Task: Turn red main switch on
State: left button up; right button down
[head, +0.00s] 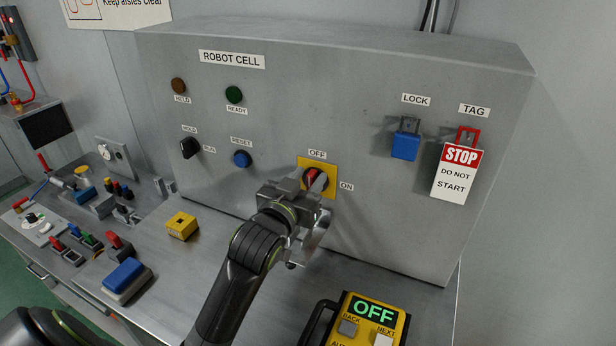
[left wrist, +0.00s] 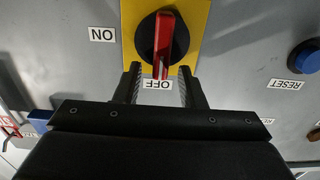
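The red main switch (head: 313,180) sits on a yellow plate on the front of the grey ROBOT CELL cabinet. In the left wrist view, where labels appear upside down, its red handle (left wrist: 167,38) points toward the OFF label (left wrist: 158,85); the ON label (left wrist: 103,35) is to one side. My left gripper (head: 309,188) is in front of the switch and partly covers it. In the left wrist view my left gripper (left wrist: 159,72) is open, with its fingertips on either side of the handle's OFF end and visible gaps. My right gripper is out of view.
A blue padlock (head: 405,147) and a STOP tag (head: 456,174) hang on the cabinet's right side. A blue reset button (head: 242,159) is left of the switch. A yellow pendant (head: 372,316) reading OFF and a small yellow box (head: 182,226) are on the metal bench (head: 285,290).

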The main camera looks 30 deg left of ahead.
pick_arm(q)
jog(key=shift+w, duration=0.25)
grip_shut()
